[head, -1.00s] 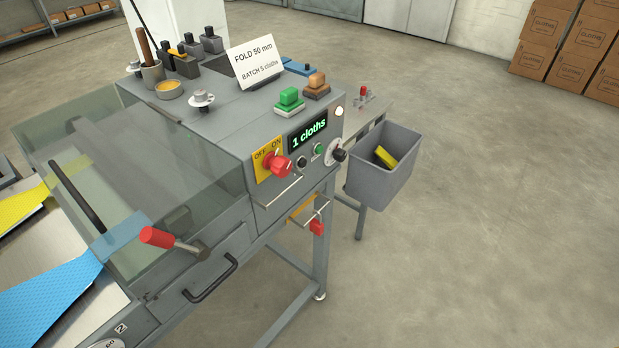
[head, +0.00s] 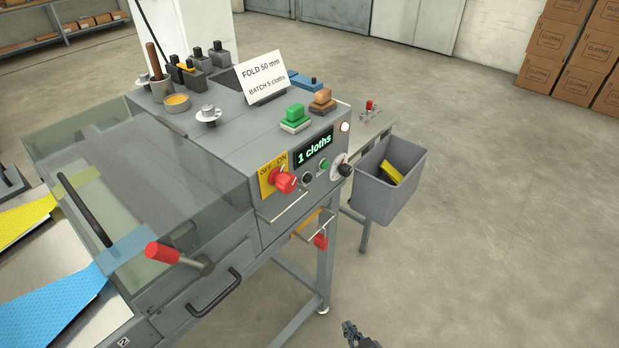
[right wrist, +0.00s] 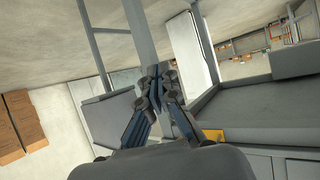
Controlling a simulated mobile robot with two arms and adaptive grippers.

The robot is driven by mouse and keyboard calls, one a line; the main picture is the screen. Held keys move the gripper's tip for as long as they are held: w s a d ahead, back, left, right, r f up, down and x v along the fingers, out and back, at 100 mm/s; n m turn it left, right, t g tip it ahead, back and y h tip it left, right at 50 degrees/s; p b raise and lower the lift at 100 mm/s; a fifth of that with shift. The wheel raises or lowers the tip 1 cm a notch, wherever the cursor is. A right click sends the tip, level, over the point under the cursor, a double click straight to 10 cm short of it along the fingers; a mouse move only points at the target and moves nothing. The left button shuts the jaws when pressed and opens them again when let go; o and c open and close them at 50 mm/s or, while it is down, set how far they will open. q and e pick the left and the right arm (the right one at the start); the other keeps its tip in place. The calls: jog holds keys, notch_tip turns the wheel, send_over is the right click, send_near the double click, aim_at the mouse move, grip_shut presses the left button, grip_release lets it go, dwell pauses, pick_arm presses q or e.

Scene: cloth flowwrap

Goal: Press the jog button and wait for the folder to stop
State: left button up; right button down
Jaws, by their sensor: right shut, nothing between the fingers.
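The folder machine's front panel carries a black button (head: 307,178), a green button (head: 324,164) and a black dial (head: 344,169). I cannot read which one is the jog button. Above them, the display (head: 314,148) reads "1 cloths" in green. A red OFF/ON switch (head: 284,182) sits on a yellow plate to their left. My right gripper (head: 350,326) is at the bottom edge, below and apart from the panel. In the right wrist view its fingers (right wrist: 160,82) are shut and empty. My left gripper is not in view.
A grey bin (head: 383,197) with a yellow cloth inside stands right of the machine. A red-handled lever (head: 163,253) and a black handle (head: 213,294) stick out in front. Blue cloth (head: 52,306) lies at lower left. The floor to the right is clear.

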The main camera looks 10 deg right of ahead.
aim_at(308, 179)
jog(key=w+r+m+t, duration=0.1)
jog(key=w+r+t, duration=0.2)
jog(key=w+r, duration=0.35)
jog(key=w+r+t, duration=0.3)
jog(key=r, duration=0.7)
notch_tip(308, 179, up, 21)
jog(key=w+m+t+h, duration=0.1)
jog(key=w+m+t, duration=0.1)
jog(key=t, duration=0.3)
jog(key=shift+d+r+m+t+h+p, duration=0.15)
jog(key=shift+d+m+t+h+p, duration=0.15)
jog(key=shift+d+m+t+p, duration=0.1)
jog(key=w+a+b, duration=0.3)
jog(key=w+a, duration=0.2)
jog(key=w, duration=0.2)
jog(key=shift+a, duration=0.25)
jog(key=shift+w+a, duration=0.25)
